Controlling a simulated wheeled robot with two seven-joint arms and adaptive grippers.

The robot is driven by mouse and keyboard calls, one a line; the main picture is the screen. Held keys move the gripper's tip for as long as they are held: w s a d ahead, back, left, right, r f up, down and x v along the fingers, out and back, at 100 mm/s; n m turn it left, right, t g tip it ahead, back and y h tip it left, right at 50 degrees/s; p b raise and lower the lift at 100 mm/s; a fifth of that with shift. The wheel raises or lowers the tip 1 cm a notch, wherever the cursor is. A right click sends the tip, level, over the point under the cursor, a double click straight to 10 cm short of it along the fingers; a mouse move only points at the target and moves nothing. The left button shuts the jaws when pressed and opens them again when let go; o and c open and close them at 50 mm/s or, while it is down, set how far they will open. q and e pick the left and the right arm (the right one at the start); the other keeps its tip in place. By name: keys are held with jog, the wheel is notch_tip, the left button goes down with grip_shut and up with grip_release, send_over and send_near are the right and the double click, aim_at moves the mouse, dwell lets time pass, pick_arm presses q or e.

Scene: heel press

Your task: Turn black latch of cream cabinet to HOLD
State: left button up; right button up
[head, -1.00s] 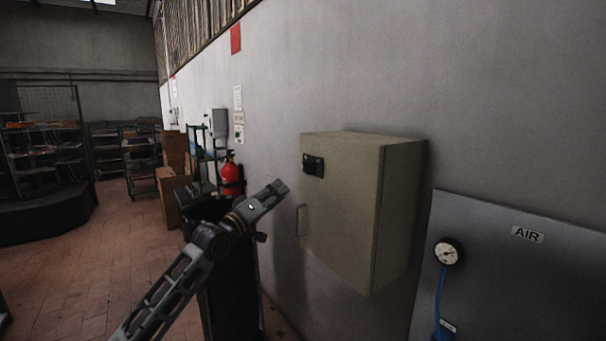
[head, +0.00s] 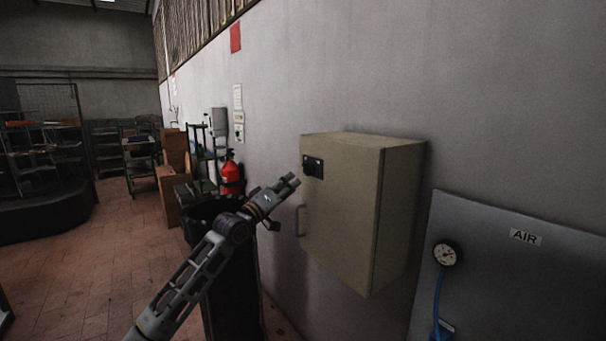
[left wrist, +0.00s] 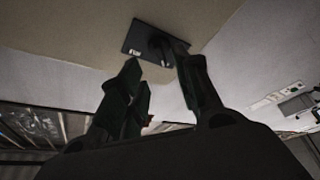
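The cream cabinet (head: 345,215) hangs on the grey wall. Its black latch (head: 313,167) sits on a dark plate near the top left of the door. The latch plate also shows at the top of the left wrist view (left wrist: 134,38), with a dark knob partly hidden by a finger. My left gripper (head: 293,181) is just left of and slightly below the latch, apart from it. In the left wrist view its two fingers (left wrist: 156,54) stand apart with nothing between them, pointing toward the latch. The plate's lettering is too small to read. My right gripper is not in view.
A door handle (head: 300,220) is below the latch. A dark bin (head: 232,285) stands below my left arm, and a red fire extinguisher (head: 231,178) is behind it. A grey AIR panel (head: 500,280) with a gauge (head: 446,253) is at the right.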

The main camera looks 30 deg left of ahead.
aim_at(305, 172)
pick_arm(q)
jog(key=shift+p+x, duration=0.7)
jog(key=shift+x, duration=2.2)
jog(key=shift+w+r, duration=0.2)
jog(key=shift+w, duration=0.3)
jog(key=shift+w+d+r, duration=0.1)
jog(key=shift+w, duration=0.35)
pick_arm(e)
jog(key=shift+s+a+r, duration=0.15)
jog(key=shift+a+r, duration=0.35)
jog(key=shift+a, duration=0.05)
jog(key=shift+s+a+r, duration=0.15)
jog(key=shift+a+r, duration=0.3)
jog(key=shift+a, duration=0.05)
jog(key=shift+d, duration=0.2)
pick_arm(q)
jog(key=shift+c, duration=0.5)
grip_shut()
